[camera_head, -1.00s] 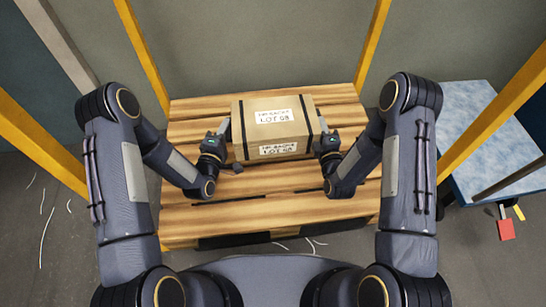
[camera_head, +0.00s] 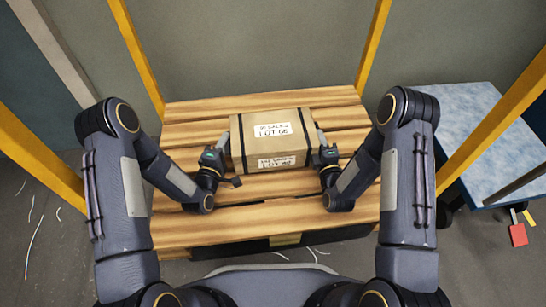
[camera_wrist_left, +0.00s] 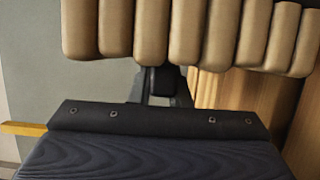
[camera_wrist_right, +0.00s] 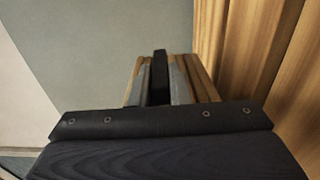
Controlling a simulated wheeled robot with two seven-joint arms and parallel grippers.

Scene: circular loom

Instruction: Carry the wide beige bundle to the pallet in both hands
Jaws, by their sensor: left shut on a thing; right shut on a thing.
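The wide beige bundle (camera_head: 254,152) has two black straps and white labels reading LOT 68. In the head view it is level over the wooden pallet (camera_head: 220,222); I cannot tell whether its underside touches the slats. My left gripper (camera_head: 223,146) is shut on the bundle's left end. My right gripper (camera_head: 322,142) is shut on its right end. Folded beige layers of the bundle (camera_wrist_left: 150,28) fill the top of the left wrist view. In the right wrist view a small part of the bundle (camera_wrist_right: 206,82) shows behind the fingers. The fingertips are partly hidden.
Yellow posts (camera_head: 138,55) stand around the pallet. A blue-topped table (camera_head: 470,130) stands at the right, with a red tag (camera_head: 518,235) below its edge. Bare slats show in front of and behind the bundle. White threads (camera_head: 34,246) lie on the floor at the left.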

